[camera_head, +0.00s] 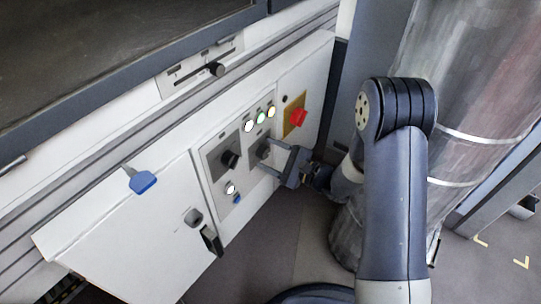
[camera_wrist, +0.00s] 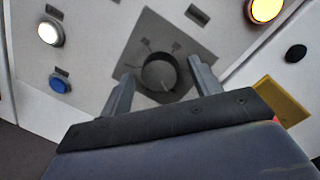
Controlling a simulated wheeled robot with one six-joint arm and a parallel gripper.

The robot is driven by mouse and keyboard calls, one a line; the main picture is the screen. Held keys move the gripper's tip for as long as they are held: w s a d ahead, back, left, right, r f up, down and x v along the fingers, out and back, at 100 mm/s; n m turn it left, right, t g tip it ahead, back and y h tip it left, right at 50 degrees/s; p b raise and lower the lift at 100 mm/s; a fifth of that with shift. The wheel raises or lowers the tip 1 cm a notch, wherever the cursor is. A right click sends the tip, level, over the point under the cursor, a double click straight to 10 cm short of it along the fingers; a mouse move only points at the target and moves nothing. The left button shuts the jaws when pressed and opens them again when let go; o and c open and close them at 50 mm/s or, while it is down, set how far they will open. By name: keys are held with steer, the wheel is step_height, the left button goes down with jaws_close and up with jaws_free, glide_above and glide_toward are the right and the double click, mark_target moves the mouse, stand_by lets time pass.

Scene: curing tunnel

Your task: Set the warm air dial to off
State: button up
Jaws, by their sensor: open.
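A dark round dial (camera_wrist: 159,74) sits on a grey square plate (camera_wrist: 150,28) in the wrist view, with small marks around it that I cannot read. In the head view this dial (camera_head: 263,149) is the right one of two dark dials on the white control panel. My gripper (camera_head: 276,160) is open in front of it. In the wrist view the two fingers of my gripper (camera_wrist: 158,80) stand to the left and right of the dial, with gaps showing. Whether the fingertips reach past its face is hard to tell. A pale line shows on the dial's lower right.
Another dark dial (camera_head: 230,159) is to the left. Several lit round lamps (camera_head: 262,117), a blue button (camera_head: 237,199) and a red switch (camera_head: 298,117) on a yellow plate are close by. A slider (camera_head: 215,69) is above. A large metal duct (camera_head: 470,90) stands right.

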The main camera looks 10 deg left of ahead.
steer(key=shift+c, duration=0.4)
steer(key=c, duration=0.9)
